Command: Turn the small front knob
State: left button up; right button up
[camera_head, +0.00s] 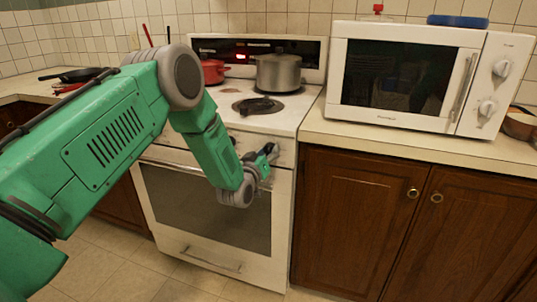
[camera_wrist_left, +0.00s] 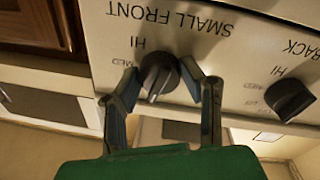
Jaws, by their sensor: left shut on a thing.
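The small front knob (camera_wrist_left: 158,74) is dark and round with a raised grip bar. It sits on the white stove panel under the printed words SMALL FRONT, which appear upside down in the left wrist view. My left gripper (camera_wrist_left: 163,80) has one finger on each side of the knob and is shut on it. In the head view, my left gripper (camera_head: 267,160) is at the right end of the stove's front panel and largely hides the knob. My right gripper is not in view.
A second dark knob (camera_wrist_left: 291,100), labelled BACK, is beside it. On the white stove (camera_head: 306,101) stand a grey pot (camera_head: 278,74) and a red pot (camera_head: 212,72). A white microwave (camera_head: 400,80) is on the right counter, above brown cabinets (camera_head: 356,215).

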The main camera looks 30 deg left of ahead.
pick_arm(q)
jog(key=shift+f+n+b, duration=0.3)
jog(key=shift+n, duration=0.9)
jog(key=o, duration=0.9)
jog(key=shift+o, duration=1.2)
jog(key=s+d, duration=0.2)
jog(key=s, duration=0.9)
jog(key=shift+s+f, duration=0.3)
jog(key=shift+f, duration=0.05)
